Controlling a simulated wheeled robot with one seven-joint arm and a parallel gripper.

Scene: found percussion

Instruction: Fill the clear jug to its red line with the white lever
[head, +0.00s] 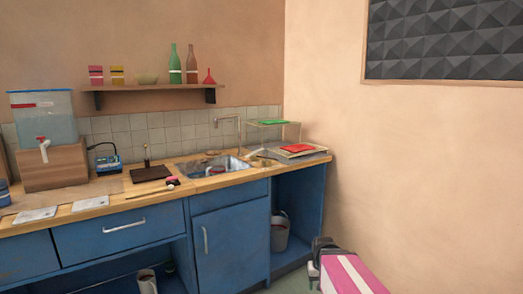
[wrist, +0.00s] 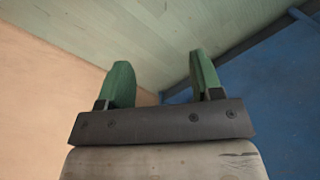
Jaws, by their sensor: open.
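A clear tank of pale blue water (head: 42,112) stands on a wooden block (head: 55,167) at the left of the counter. A white lever tap (head: 43,148) with a red top is on its front. I cannot pick out a clear jug or its red line in either view. My gripper (wrist: 158,75) is open and empty in the wrist view, its two green fingers apart. In the head view my pink and white arm is low at the right, beside the wall and well away from the tap.
The wooden counter (head: 115,203) holds papers, a small blue device (head: 107,164) and a dark board (head: 151,173). A metal sink (head: 212,168) is at the right. Blue cabinets (head: 120,231) stand below, with a bucket (head: 280,233) in an open bay. A shelf (head: 150,88) holds bottles.

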